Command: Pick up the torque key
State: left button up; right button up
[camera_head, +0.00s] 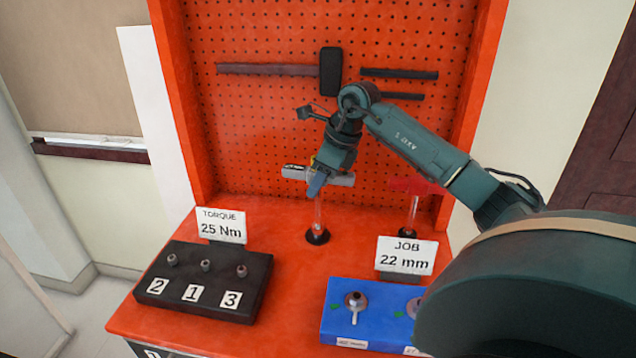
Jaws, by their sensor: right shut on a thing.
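A T-shaped key with a grey handle (341,179) stands upright at the back of the orange bench, its clear shaft reaching down to a round black base (318,236). My right gripper (317,184) comes in from the upper right and is shut on this grey-handled key at its handle. The gripper hides the middle of the handle. A second T-shaped key with a red handle (416,186) stands to the right on its own black base, partly behind my right arm. My left gripper is not in view.
A black block (197,290) numbered 2, 1, 3 holds three sockets, behind it a "TORQUE 25 Nm" sign (221,226). A blue block (338,318) and a "JOB 22 mm" sign (405,256) are front right.

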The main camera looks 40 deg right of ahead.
jog(key=c, duration=0.6)
jog(key=shift+o, duration=0.2)
jog(key=shift+r, duration=0.15)
pick_arm(q)
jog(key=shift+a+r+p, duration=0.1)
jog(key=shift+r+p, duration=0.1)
jog(key=shift+p, duration=0.2)
pick_arm(e)
notch_tip(320, 180, up, 10)
jog(key=shift+f, duration=0.1)
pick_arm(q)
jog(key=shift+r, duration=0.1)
pick_arm(e)
jog(key=shift+r+p, duration=1.75)
jog(key=shift+p, duration=0.15)
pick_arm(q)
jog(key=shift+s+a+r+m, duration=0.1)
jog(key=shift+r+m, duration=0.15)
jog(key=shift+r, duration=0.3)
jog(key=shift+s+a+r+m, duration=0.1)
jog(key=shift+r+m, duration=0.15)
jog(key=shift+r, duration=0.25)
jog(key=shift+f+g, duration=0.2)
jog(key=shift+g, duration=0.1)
